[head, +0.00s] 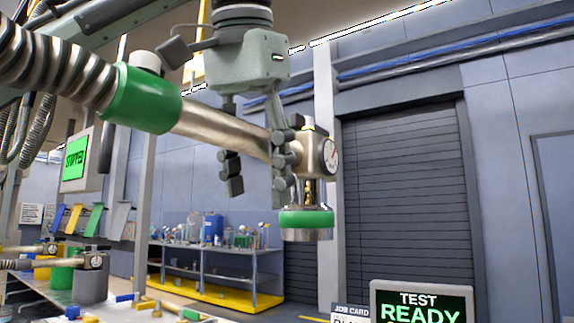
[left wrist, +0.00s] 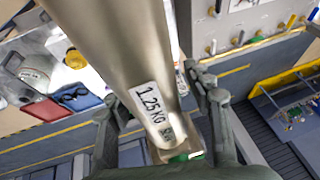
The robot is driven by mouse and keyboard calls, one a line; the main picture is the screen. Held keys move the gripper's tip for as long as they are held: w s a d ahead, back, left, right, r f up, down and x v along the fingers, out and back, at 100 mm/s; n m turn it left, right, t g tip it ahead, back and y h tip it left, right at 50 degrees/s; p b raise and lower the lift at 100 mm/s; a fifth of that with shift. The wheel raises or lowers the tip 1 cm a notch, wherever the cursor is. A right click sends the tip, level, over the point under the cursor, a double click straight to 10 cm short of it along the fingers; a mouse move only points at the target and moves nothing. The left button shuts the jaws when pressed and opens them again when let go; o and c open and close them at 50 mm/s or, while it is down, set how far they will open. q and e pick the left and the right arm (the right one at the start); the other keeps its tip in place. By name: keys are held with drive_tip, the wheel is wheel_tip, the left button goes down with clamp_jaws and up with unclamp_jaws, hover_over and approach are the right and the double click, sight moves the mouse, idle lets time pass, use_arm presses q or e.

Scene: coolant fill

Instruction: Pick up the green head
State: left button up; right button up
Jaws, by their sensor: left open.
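The green head (head: 222,131) is a bare metal pipe with a green collar (head: 143,99) at its hose end. A round gauge (head: 331,156) and a green-ringed nozzle (head: 305,219) are at its other end. It is in the air, tilted slightly down to the right. My left gripper (head: 258,172) comes down from above, open, with one finger on each side of the pipe near the gauge. In the left wrist view the pipe (left wrist: 125,50), labelled 1.25 KG, runs between the open fingers (left wrist: 160,125). I cannot tell whether they touch it. My right gripper is not in view.
A ribbed hose (head: 50,68) runs from the collar to the left. Other heads with gauges (head: 95,261) lie at the bench on the lower left. A blue rack (head: 215,275) with bottles stands behind. A TEST READY screen (head: 420,303) is at the lower right.

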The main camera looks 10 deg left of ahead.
use_arm(q)
drive_tip(key=shift+c, duration=0.6)
clamp_jaws()
drive_tip(key=shift+r, duration=0.15)
drive_tip(key=shift+r, duration=0.1)
